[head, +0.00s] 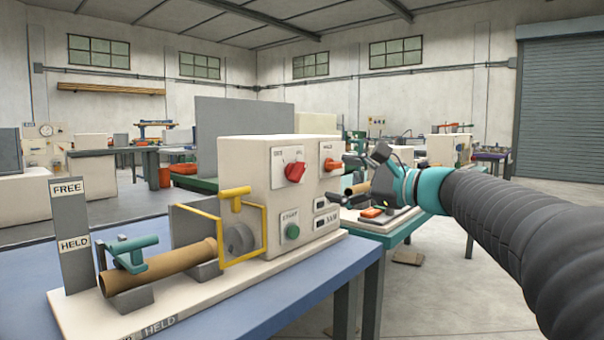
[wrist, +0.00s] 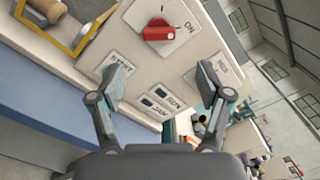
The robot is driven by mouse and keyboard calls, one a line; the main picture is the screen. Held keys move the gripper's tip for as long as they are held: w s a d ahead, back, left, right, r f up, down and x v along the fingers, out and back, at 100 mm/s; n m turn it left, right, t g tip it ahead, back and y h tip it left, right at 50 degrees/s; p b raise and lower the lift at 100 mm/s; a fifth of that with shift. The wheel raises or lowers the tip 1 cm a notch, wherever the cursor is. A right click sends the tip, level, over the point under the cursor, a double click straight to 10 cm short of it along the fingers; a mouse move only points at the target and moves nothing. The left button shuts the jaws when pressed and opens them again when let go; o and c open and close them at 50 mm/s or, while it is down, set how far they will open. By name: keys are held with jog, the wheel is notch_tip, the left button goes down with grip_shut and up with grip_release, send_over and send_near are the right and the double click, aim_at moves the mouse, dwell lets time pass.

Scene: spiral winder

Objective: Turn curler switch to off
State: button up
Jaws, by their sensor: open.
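A cream winder housing (head: 268,195) stands on a blue-topped table in the head view. A red rotary switch (head: 295,171) is on its panel, under small labels too blurred to read surely. The wrist view shows this red switch (wrist: 158,30) at the top, with an "ON" mark to its right; its exact setting is unclear. Another red control (head: 333,164) sits farther right on the panel. My gripper (wrist: 160,82) is open and empty, its fingers spread before the panel below the switch, apart from it. In the head view my gripper (head: 362,160) is right of the housing.
A green START button (head: 292,231) and small RUN and JAM windows are lower on the panel. A yellow guard (head: 240,225) and a brown tube (head: 160,265) lie at left, by a FREE/HELD post (head: 75,230). A neighbouring bench (head: 400,228) stands behind my arm.

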aim_at(303, 173)
jog(key=p+x, duration=0.1)
jog(key=x, duration=0.9)
jog(key=shift+w+a, duration=0.1)
jog(key=shift+a, duration=0.05)
jog(key=c, duration=1.2)
